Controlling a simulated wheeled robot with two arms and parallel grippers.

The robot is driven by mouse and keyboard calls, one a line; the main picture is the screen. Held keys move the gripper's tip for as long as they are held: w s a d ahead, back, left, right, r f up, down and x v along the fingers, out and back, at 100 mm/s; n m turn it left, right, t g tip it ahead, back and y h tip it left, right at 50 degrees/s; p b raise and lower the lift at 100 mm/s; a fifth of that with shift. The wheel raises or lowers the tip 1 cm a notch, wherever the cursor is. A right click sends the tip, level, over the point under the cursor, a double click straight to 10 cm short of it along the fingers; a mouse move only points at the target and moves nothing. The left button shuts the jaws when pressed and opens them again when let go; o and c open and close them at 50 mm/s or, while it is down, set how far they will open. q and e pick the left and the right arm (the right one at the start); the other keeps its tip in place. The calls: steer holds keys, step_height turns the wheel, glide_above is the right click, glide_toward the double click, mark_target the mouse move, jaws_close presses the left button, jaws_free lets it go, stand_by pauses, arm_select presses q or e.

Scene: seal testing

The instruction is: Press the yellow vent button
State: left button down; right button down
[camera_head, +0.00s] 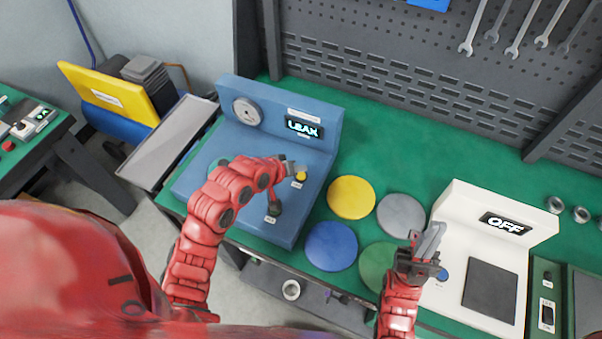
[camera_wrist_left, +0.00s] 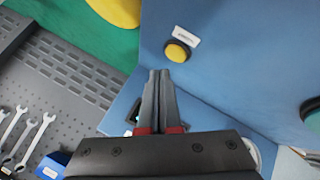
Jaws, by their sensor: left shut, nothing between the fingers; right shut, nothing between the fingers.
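The yellow vent button (camera_head: 301,176) sits on the flat deck of the blue test station (camera_head: 240,95), below a display reading LEAK (camera_head: 304,128). In the left wrist view the button (camera_wrist_left: 177,51) shows beside a small white label, just beyond my fingertips. My left gripper (camera_head: 290,167) is shut and empty, close beside the button; the wrist view shows its closed fingers (camera_wrist_left: 160,75) pointing at it, with a gap in the picture. Whether they touch cannot be told. My right gripper (camera_head: 428,245) is shut and empty, by the white device.
Yellow (camera_head: 351,197), grey (camera_head: 401,215), blue (camera_head: 331,246) and green discs lie on the green bench right of the station. A white device (camera_head: 455,205) reads OFF. A black lever (camera_head: 273,208) stands on the station deck. A pegboard with wrenches (camera_head: 512,40) is behind.

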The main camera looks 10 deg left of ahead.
mark_target(299, 178)
arm_select(q)
step_height(299, 178, up, 4)
steer(key=shift+r+p, duration=0.15)
steer(key=shift+p, duration=1.1)
